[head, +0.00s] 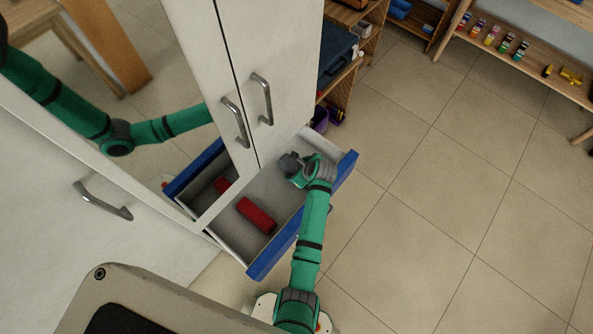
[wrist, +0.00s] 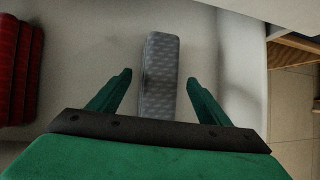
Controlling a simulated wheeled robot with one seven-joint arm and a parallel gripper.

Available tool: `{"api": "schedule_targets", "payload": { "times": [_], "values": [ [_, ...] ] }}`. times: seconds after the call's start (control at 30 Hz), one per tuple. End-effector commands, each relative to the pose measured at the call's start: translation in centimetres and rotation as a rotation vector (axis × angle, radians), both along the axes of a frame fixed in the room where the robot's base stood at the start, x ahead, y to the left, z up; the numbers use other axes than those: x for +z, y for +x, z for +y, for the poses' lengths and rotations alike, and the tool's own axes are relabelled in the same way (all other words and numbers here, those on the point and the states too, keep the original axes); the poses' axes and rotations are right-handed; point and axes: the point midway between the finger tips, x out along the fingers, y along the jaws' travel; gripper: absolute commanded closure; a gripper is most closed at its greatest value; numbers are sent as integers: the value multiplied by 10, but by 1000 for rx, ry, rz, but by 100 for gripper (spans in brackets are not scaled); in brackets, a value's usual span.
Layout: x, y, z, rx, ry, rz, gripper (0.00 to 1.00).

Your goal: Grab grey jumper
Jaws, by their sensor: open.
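The grey jumper (wrist: 160,58) is a narrow folded grey bundle with a fine pattern, lying on the pale drawer floor in the wrist view. My gripper (wrist: 158,78) is open, with one green finger on each side of the jumper's near part and a gap on both sides. The near end of the jumper is hidden behind the gripper's dark front edge. In the head view my gripper (head: 291,166) is inside the open drawer (head: 303,229), towards its right end, and it covers much of the jumper.
A red folded garment (head: 257,215) lies in the drawer's left part; it is at the left edge of the wrist view (wrist: 18,70). Tall cupboard doors (head: 240,70) with metal handles rise behind the drawer. The tiled floor (head: 440,190) at right is clear.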

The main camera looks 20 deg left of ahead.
Motion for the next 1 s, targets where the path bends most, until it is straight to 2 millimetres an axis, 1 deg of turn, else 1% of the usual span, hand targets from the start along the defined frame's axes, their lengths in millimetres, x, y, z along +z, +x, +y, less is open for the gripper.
{"api": "schedule_targets", "payload": {
  "times": [0.17,0.2,0.37,0.4,0.43,0.77,0.87,1.0],
  "values": [
    [0,0,0,0,1,-1,29],
    [0,0,0,0,1,-1,31],
    [0,0,0,0,1,-1,70],
    [0,0,0,0,1,-1,79],
    [0,0,0,0,1,-1,81],
    [3,1,0,0,0,-2,82],
    [10,1,0,-1,0,-4,82],
    [25,2,0,-1,1,-6,82]
  ]
}}
